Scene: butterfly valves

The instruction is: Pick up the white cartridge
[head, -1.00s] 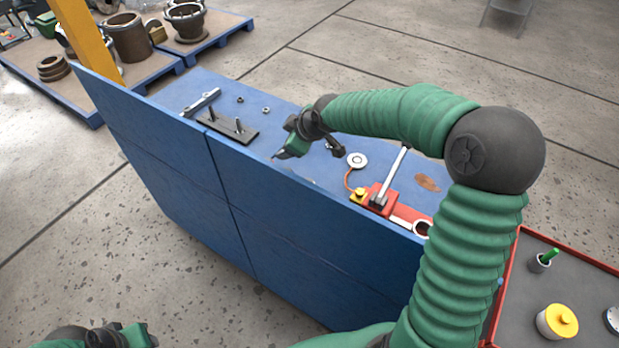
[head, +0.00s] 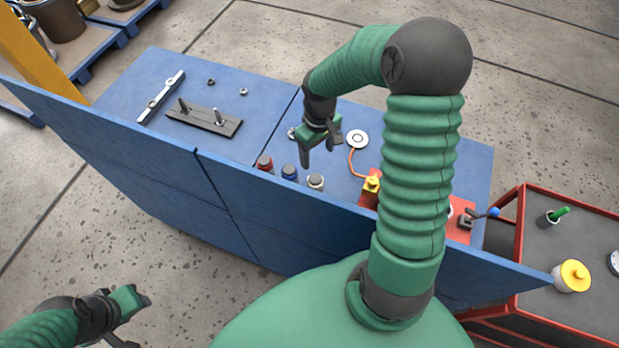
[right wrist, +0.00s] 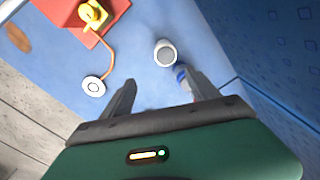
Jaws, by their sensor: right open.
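The white cartridge (head: 316,181) stands upright on the blue bench, at the right end of a short row beside the low blue wall. The right wrist view shows its round grey top and white rim (right wrist: 165,53). My right gripper (head: 320,150) is open and empty, pointing down above the bench behind the row. In the right wrist view its fingers (right wrist: 160,83) are apart, with the white cartridge beyond the gap between their tips. A blue cartridge (head: 289,172) stands beside it, partly hidden by a finger in the wrist view. My left gripper (head: 137,310) hangs at lower left, away from the bench.
A red cartridge (head: 264,164) ends the row at left. A white disc (head: 357,139) on an orange cable and a yellow-topped red block (head: 371,185) lie to the right. A black plate with pegs (head: 204,121) lies at left. The blue wall (head: 160,150) edges the bench.

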